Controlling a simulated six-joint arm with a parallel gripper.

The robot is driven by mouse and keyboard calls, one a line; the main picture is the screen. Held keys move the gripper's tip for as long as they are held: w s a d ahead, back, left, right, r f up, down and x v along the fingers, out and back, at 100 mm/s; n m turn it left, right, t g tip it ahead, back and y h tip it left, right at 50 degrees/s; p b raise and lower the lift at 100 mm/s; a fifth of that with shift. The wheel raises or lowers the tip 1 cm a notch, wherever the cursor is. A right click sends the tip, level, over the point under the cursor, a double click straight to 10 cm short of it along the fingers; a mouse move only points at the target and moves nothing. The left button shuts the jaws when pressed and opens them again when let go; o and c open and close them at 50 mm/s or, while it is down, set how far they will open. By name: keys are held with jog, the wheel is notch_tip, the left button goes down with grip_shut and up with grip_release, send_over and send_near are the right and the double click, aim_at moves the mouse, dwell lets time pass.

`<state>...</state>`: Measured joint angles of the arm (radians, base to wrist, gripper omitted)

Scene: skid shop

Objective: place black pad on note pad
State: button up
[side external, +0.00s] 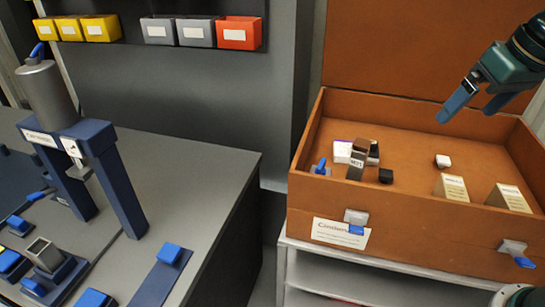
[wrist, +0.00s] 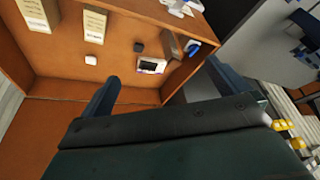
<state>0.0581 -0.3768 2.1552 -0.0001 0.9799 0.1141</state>
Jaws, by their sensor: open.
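The black pad (side external: 386,175) is a small dark block on the floor of the open brown case. In the wrist view it is a small dark spot (wrist: 139,47). What looks like the note pad (side external: 341,151) is white with a purple edge, left of the black pad and partly behind a metal block. It also shows in the wrist view (wrist: 152,66), apart from the black pad. My gripper (side external: 474,104) is open and empty, above the right part of the case.
The case (side external: 400,214) has raised walls and an upright back lid. A tall metal block (side external: 356,165) stands close to the note pad. A white block (side external: 442,160) and two labelled wedge blocks (side external: 452,187) (side external: 508,198) sit to the right. The case's middle floor is mostly clear.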

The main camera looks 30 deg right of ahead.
jog(key=s+a+f+n+t, duration=0.1)
jog(key=s+f, duration=0.3)
jog(key=s, duration=0.6)
jog(key=shift+a+f+n, duration=0.3)
jog(key=shift+n, duration=0.2)
